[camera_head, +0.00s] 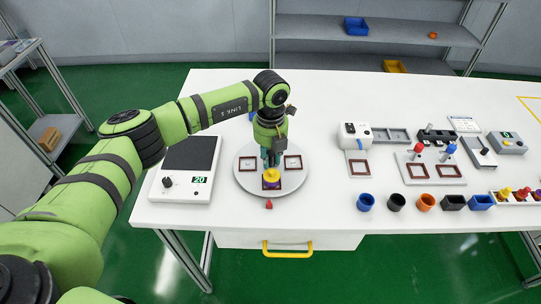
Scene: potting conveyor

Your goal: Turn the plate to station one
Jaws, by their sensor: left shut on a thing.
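The plate (241,178) is a round, light grey disc on the white table, with dark-framed squares at its left, right and front. A yellow-topped piece (271,174) with a purple base sits on the front square. My left gripper (270,161) points down over the middle of the plate, just behind the yellow piece. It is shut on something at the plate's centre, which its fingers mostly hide. A small red marker (269,204) lies on the table in front of the plate. My right gripper is not in view.
A scale (189,168) reading 20 stands left of the plate. Several coloured cups (396,202) line the front edge at right. Behind them are a white device (354,136), framed stands (433,168) and a grey box (507,143). The table between plate and device is clear.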

